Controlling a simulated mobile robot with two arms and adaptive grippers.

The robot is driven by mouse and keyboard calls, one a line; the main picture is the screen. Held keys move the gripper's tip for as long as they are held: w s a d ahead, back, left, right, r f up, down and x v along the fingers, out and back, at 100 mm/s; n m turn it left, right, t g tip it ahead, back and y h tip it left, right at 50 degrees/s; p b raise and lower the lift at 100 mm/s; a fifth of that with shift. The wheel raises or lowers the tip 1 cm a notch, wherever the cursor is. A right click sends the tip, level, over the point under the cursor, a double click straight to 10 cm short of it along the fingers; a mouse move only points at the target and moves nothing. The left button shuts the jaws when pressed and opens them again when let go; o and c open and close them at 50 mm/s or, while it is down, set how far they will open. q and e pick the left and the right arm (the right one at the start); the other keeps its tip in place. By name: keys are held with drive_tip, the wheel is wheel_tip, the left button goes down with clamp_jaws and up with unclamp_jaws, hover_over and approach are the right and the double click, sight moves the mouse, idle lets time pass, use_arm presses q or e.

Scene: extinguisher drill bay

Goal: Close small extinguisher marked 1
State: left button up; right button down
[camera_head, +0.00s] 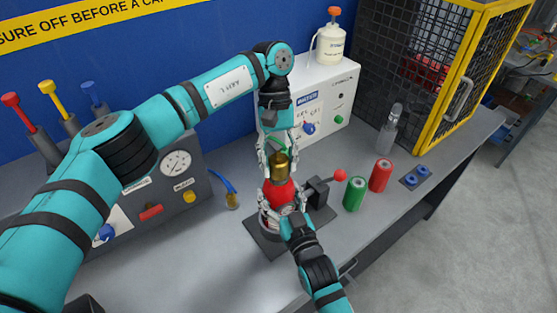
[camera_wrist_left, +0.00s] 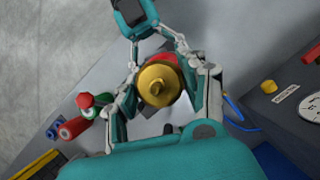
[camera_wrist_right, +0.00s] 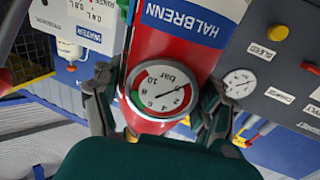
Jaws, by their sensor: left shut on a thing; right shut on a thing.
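A small red extinguisher (camera_head: 279,193) with a brass top (camera_head: 281,166) stands upright on a dark base plate (camera_head: 262,236). My left gripper (camera_head: 280,160) reaches down from above, its fingers either side of the brass top; the left wrist view shows the round brass top (camera_wrist_left: 158,85) between them. My right gripper (camera_head: 284,214) is shut on the red body from the front. In the right wrist view its fingers flank the body, with a pressure gauge (camera_wrist_right: 161,90) between them and a blue HALBRENN label (camera_wrist_right: 183,20) beside it. I see no number 1.
A black clamp with a red ball lever (camera_head: 340,175) stands right of the extinguisher. Green (camera_head: 354,194) and red (camera_head: 381,176) cylinders stand farther right. A white box (camera_head: 330,95) stands behind, a grey gauge panel (camera_head: 170,180) at left, a yellow-framed cage (camera_head: 455,85) at right.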

use_arm(q)
drive_tip(key=m+y, duration=0.2)
drive_tip(key=m, duration=0.2)
drive_tip(key=shift+w+m, duration=0.1)
drive_tip(key=shift+m, duration=0.2)
drive_tip(key=m+y, duration=0.1)
drive_tip(key=m, duration=0.3)
drive_tip(key=shift+a+t, duration=0.15)
drive_tip(key=shift+t, duration=0.25)
drive_tip(key=o, duration=1.3)
drive_tip(key=shift+o, duration=0.2)
drive_tip(key=shift+r, duration=2.25)
drive_tip(key=shift+c, duration=0.5)
